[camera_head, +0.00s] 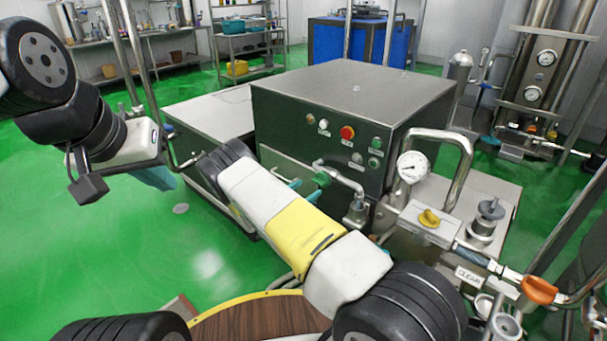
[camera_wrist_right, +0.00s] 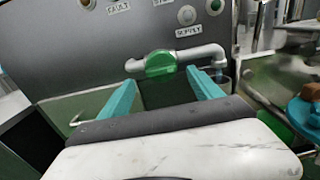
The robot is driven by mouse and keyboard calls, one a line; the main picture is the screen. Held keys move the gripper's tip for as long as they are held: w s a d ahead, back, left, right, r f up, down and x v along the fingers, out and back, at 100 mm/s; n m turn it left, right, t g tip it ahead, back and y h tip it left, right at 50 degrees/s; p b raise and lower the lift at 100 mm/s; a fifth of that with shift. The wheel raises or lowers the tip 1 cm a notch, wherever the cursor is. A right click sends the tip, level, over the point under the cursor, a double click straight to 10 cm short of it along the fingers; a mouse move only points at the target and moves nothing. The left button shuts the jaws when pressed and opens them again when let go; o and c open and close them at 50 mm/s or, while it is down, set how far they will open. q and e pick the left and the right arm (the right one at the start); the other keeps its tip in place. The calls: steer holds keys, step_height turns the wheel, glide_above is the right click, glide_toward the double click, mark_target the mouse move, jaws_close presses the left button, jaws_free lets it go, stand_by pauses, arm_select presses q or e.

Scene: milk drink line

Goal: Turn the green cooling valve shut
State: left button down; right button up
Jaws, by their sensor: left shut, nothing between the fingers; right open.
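The green cooling valve (camera_head: 320,179) sits on a grey pipe at the front of the steel machine. In the right wrist view the green valve (camera_wrist_right: 160,64) appears just beyond the fingertips, roughly centred between them. My right gripper (camera_head: 303,190) is open, with its teal fingers pointing at the valve; the same right gripper (camera_wrist_right: 160,78) shows nothing gripped. I cannot tell whether the fingers touch the valve. My left gripper (camera_head: 153,178) is shut and empty, at the left over the green floor, far from the valve.
The steel machine (camera_head: 350,95) has a red button (camera_head: 347,133) and several small controls above the pipe. To the right are a pressure gauge (camera_head: 412,166), a yellow knob (camera_head: 429,218) and an orange valve handle (camera_head: 538,290). A round wooden top (camera_head: 255,318) is in front.

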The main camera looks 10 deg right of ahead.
mark_target(318, 184)
steer(key=x, duration=0.6)
steer(key=c, duration=1.3)
steer(key=shift+o, duration=0.2)
steer(key=shift+m, duration=0.3)
steer(key=m, duration=0.4)
steer(key=shift+s, duration=0.1)
steer(key=m, duration=0.4)
steer(key=shift+d+m, duration=0.1)
steer(key=shift+m, duration=0.3)
steer(key=m, duration=0.4)
steer(key=shift+s+f, duration=0.1)
steer(key=shift+f, duration=0.05)
steer(key=shift+f+m, duration=0.1)
steer(key=shift+m, duration=2.1)
